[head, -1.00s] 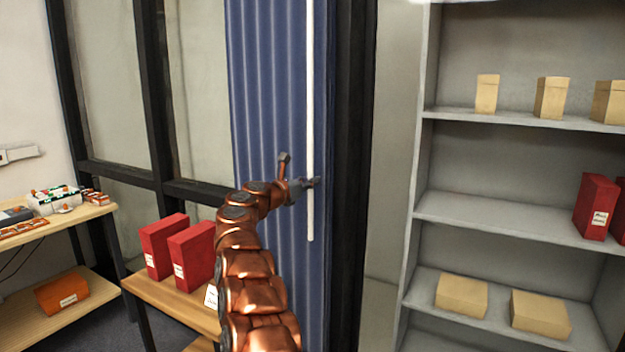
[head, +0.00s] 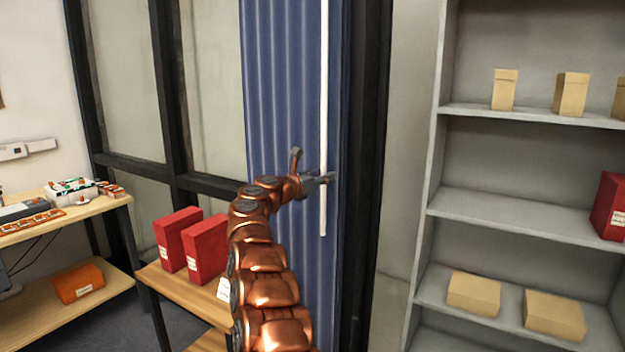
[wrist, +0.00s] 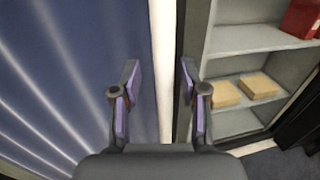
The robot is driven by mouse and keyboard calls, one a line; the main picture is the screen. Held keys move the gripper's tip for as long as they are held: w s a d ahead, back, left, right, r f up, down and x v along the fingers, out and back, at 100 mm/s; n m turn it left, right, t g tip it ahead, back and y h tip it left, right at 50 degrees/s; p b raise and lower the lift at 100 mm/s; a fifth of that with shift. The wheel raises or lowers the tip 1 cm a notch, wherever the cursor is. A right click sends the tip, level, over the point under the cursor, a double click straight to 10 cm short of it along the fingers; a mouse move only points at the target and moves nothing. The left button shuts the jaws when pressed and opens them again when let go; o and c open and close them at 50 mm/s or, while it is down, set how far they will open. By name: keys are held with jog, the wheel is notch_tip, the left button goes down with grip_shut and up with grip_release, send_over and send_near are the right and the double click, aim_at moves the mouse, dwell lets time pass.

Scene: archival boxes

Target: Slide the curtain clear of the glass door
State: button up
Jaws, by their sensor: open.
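The blue curtain (head: 285,85) hangs in folds, bunched in front of the dark-framed glazing, with its right edge near a dark post. A white vertical rod (head: 324,100) hangs along the curtain's right side. My gripper (head: 325,179) is at the rod's lower part, a little above its bottom end. In the wrist view the rod (wrist: 161,60) runs between the two spread fingers of my gripper (wrist: 160,85), with gaps on both sides. The curtain (wrist: 75,60) fills the left of that view. Glass panes (head: 125,80) show left of the curtain.
A grey shelf unit (head: 500,205) with tan boxes (head: 474,292) and a red box stands at the right. Two red boxes (head: 205,248) stand on a low wooden table left of my arm. A wooden desk (head: 90,215) is at the far left.

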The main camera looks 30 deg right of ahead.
jog(key=v, duration=1.2)
dwell(0.3)
dwell(0.4)
